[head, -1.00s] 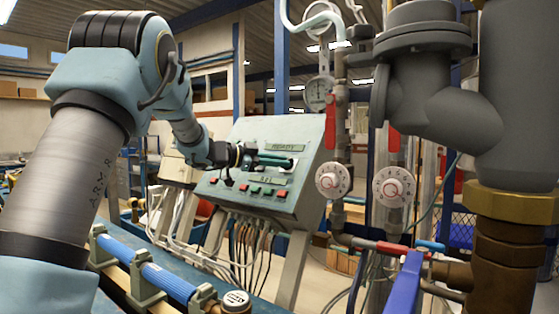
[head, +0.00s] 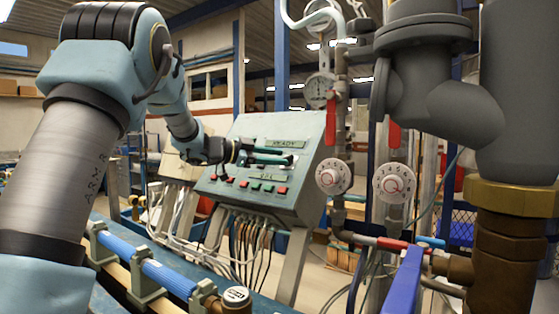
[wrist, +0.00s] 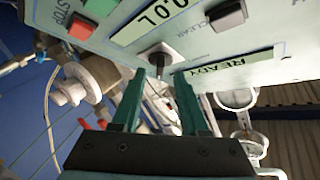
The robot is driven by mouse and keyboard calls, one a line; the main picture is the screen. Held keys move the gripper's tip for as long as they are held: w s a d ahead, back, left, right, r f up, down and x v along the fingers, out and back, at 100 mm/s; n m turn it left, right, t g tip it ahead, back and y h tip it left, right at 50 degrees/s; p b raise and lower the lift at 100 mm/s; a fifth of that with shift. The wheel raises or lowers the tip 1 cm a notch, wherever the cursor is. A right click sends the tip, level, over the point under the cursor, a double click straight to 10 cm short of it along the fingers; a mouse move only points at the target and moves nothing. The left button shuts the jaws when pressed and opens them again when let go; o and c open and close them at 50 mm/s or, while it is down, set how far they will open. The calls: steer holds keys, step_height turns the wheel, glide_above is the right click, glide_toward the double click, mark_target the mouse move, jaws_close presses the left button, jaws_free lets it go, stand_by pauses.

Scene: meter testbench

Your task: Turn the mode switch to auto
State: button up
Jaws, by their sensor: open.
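The sloped control box (head: 312,165) stands in the middle of the head view. My gripper (head: 290,156) is in front of its upper face, below the READY display, and hides part of the panel. In the wrist view my gripper (wrist: 161,75) is open, with its two teal fingers apart. A switch on a pale square plate (wrist: 158,52) shows at the fingertips, its dark stem between the fingers. It looks like the mode switch, but I see no mode label. I cannot tell whether the fingers touch it.
In the wrist view, a red STOP button (wrist: 80,27) and a dark CLEAR button (wrist: 227,15) flank the switch, beside the READY display (wrist: 230,68). White dials (head: 333,176) and pipes stand right of the box. Cables hang below it, behind a blue pipe (head: 168,280).

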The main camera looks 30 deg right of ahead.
steer(key=a+r+b, duration=0.1)
steer(key=a+b, duration=0.1)
steer(key=a, duration=0.7)
steer(key=shift+a+r+b, duration=0.2)
steer(key=shift+b, duration=0.15)
steer(key=w+a+f+n+t+y, duration=0.2)
steer(key=w+a+f+n+t, duration=0.1)
steer(key=w+a+n+t, duration=0.55)
steer(key=s+a+f+n+t+y, duration=0.1)
steer(key=a+f+n+t+y, duration=0.2)
steer(key=a+f+n+y, duration=0.75)
steer(key=s+a+f+n+g+y, duration=0.2)
steer(key=s+a+f+g+y, duration=0.15)
steer(key=s+a+f, duration=0.8)
steer(key=s+a+f+n+g, duration=0.1)
steer(key=s+f+g, duration=0.2)
steer(key=s, duration=0.5)
steer(key=s+a+f+n+g, duration=0.1)
steer(key=s+f+g, duration=0.2)
steer(key=s, duration=0.4)
steer(key=shift+s+a+f, duration=0.2)
steer(key=shift+s+f, duration=0.05)
steer(key=shift+s, duration=0.15)
